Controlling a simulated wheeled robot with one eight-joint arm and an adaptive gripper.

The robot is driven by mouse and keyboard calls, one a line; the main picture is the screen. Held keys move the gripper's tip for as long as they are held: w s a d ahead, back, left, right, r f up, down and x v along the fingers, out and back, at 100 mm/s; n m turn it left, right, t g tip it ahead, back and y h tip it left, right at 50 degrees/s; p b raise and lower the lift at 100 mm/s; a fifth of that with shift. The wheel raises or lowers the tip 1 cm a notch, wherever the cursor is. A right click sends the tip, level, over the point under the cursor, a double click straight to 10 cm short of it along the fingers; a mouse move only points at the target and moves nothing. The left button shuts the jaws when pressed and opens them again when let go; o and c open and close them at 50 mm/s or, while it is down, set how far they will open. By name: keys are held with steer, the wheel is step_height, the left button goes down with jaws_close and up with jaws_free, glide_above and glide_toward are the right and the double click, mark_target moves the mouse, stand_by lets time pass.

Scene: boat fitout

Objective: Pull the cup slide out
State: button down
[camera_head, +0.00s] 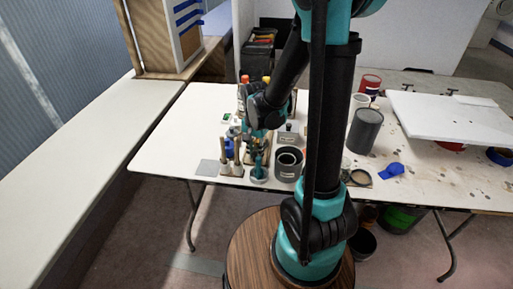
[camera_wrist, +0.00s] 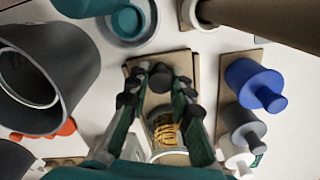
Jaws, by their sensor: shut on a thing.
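The cup slide shows in the wrist view as a thin tan board (camera_wrist: 138,66) with a dark round knob (camera_wrist: 160,75) near its far end. A clear cup (camera_wrist: 165,131) with golden contents stands on the tan piece behind the knob, between my fingers. My gripper (camera_wrist: 158,84) has its two dark fingertips on either side of the knob, closed on it. In the head view my gripper (camera_head: 256,152) is low over the table near its front edge, among small items, and the slide cannot be made out there.
A grey cylinder (camera_wrist: 62,75) stands close on the left in the wrist view. A board with blue and grey knobbed pieces (camera_wrist: 250,84) lies on the right. A teal-and-white round item (camera_wrist: 130,20) is beyond the slide. The white table (camera_head: 165,130) has bare room at left.

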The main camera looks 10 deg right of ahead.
steer(key=shift+w, duration=0.1)
steer(key=c, duration=1.3)
jaws_free()
steer(key=shift+r, duration=0.1)
step_height(320, 180, up, 12)
steer(key=shift+f, duration=0.1)
